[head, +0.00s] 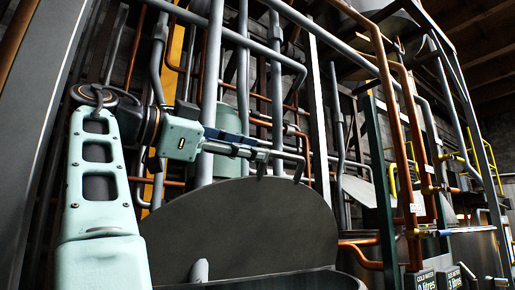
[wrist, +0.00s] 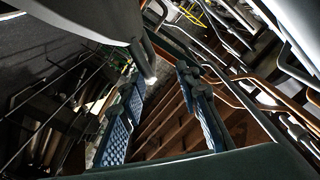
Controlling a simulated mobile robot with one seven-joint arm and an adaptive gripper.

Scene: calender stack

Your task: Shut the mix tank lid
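The mix tank lid (head: 250,225) is a large dark grey round plate in the head view. It stands raised, nearly upright, above the tank rim (head: 335,273) at the bottom edge of the picture. My gripper (head: 281,173) is at the lid's top edge; one fingertip overlaps that edge in the picture. I cannot tell whether it touches. In the wrist view my gripper (wrist: 162,125) has its two blue padded fingers well apart, with nothing seen between them. Most of the tank is out of view below. A short grey rounded post (head: 199,270) shows in front of the lid's lower part.
Grey pipes (head: 212,70) and copper pipes (head: 398,120) crowd the space behind and right of the lid. Signs reading litres (head: 427,281) stand at the lower right, near another metal tank (head: 475,250). A dark green post (head: 380,170) rises right of the lid.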

